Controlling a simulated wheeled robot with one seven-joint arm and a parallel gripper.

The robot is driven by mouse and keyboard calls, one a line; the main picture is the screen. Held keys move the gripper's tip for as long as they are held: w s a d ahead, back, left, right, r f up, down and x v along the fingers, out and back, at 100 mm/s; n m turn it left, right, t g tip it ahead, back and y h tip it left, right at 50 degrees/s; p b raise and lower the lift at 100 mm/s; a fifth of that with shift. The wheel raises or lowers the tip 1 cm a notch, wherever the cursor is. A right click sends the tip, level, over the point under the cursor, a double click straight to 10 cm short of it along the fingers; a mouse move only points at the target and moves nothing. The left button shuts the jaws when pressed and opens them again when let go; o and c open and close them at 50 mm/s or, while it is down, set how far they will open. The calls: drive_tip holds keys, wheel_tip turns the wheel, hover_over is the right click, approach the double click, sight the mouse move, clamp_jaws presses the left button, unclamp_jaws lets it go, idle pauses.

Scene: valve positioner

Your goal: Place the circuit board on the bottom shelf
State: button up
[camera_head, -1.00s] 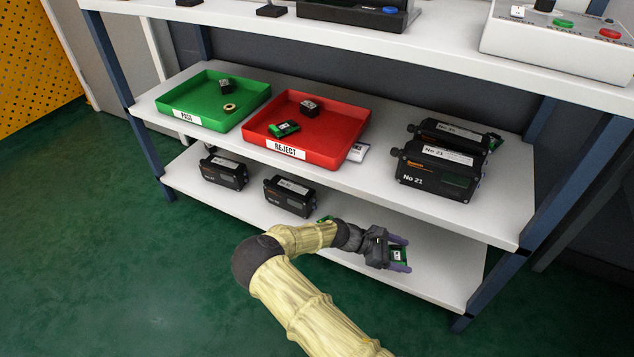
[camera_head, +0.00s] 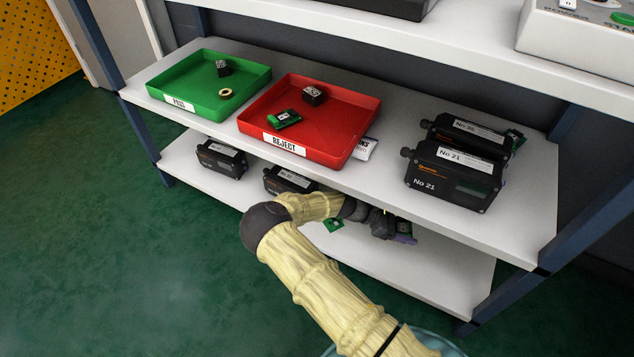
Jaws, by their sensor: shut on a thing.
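My gripper (camera_head: 404,233) reaches under the middle shelf, over the bottom shelf (camera_head: 440,275), and is partly hidden by the middle shelf's edge. It is shut on a green circuit board (camera_head: 403,226), of which only a small part shows. I cannot tell whether this board touches the bottom shelf. Another small green board (camera_head: 333,225) shows on the bottom shelf beside my forearm, to the left of the gripper.
Black positioner boxes (camera_head: 221,159) stand on the bottom shelf at left. The bottom shelf's right part is clear.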

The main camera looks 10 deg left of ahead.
drive_tip(key=shift+f, duration=0.1)
drive_tip(key=b, duration=0.4)
hover_over(397, 248)
wheel_tip(397, 248, down, 6)
drive_tip(key=shift+w+d+f, duration=0.1)
wheel_tip(397, 248, down, 4)
drive_tip(key=b, duration=0.3)
drive_tip(key=o, duration=1)
drive_tip(key=shift+r, duration=0.2)
